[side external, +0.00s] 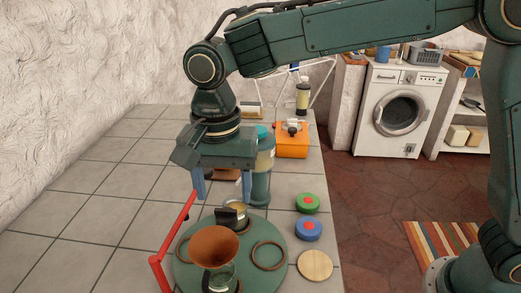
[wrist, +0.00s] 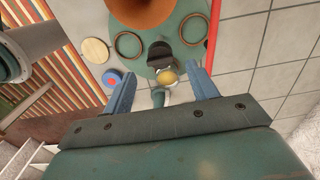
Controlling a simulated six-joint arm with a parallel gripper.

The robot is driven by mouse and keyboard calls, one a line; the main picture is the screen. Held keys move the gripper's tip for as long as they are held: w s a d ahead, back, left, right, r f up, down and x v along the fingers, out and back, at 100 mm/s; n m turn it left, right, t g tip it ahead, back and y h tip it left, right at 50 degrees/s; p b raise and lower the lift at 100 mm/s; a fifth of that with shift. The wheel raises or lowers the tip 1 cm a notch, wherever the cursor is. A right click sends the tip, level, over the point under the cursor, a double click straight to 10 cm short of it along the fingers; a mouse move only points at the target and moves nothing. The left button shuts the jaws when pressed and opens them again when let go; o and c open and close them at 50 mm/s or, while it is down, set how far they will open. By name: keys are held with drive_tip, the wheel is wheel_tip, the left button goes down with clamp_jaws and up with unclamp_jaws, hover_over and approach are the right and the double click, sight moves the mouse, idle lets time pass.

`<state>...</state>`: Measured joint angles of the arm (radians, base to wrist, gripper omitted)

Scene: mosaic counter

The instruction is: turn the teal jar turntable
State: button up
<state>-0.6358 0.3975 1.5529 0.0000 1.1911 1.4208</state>
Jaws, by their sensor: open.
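The teal turntable (side external: 252,226) is a round disc lying flat on the tiled counter; the wrist view shows it at the top (wrist: 143,62). On it stand a brown-orange funnel-shaped piece (side external: 213,245) over a clear glass vessel (side external: 220,277), a dark block-like piece (side external: 229,217) and a small jar with a yellowish top (wrist: 168,77). Brown rings (side external: 269,255) lie on both sides. My gripper (side external: 222,196) is above the disc's far edge, its two blue fingers apart and nothing visibly held. In the wrist view the small jar appears between the fingers (wrist: 162,76). Finger contact cannot be told.
A red bar (side external: 174,230) runs along the disc's left side. Green (side external: 308,203) and blue (side external: 308,229) round pieces and a wooden disc (side external: 315,265) lie to the right. An orange box (side external: 291,144) stands behind. The left counter is clear.

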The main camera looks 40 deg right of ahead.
sight(226, 210)
drive_tip(key=shift+f, duration=2.3)
clamp_jaws()
